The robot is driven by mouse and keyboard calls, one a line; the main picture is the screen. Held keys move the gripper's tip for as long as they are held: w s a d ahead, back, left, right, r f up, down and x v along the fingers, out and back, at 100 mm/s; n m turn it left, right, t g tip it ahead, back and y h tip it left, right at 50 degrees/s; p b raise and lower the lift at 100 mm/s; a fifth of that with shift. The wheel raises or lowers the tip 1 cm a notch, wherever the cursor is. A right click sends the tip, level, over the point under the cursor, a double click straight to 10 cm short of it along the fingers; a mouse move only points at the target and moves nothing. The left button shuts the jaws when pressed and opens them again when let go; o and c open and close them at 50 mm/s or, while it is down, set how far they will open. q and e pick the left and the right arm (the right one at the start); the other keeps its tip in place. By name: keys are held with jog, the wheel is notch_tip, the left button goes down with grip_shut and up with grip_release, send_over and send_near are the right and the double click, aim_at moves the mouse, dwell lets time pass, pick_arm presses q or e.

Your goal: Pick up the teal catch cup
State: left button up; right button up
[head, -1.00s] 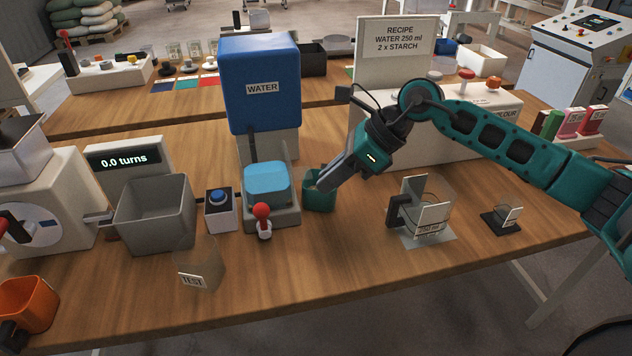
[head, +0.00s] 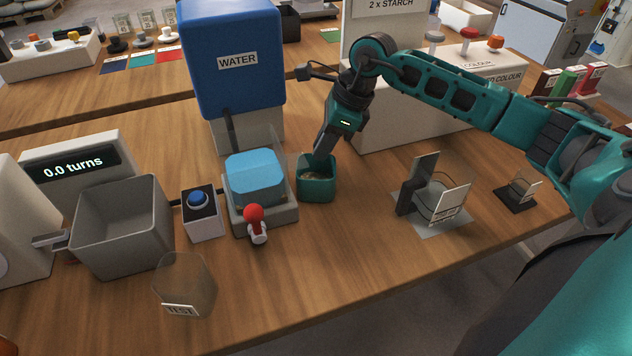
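The teal catch cup (head: 316,187) stands upright on the wooden table, just right of the water dispenser's base. It is open at the top, and something pale shows inside. My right gripper (head: 319,163) comes down from above at the cup's back rim. Its fingertips overlap the cup's opening. The fingers show nearly edge-on, so I cannot tell whether they are open or shut on the cup wall. My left gripper is not in view.
The blue water tank (head: 233,62) and the dispenser's red-knobbed lever (head: 254,217) are left of the cup. A clear measuring jug (head: 436,197) stands to the right. A clear TEST cup (head: 186,283) is near the front. The table before the teal cup is clear.

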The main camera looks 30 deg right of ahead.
aim_at(314, 175)
jog(key=b+x, duration=0.2)
jog(key=x, duration=0.3)
jog(key=shift+s+d+b, duration=0.1)
jog(key=shift+d+b, duration=0.05)
jog(key=shift+b, duration=0.25)
jog(key=shift+f, duration=0.3)
jog(key=shift+r, duration=0.1)
jog(key=shift+c, duration=0.5)
grip_shut()
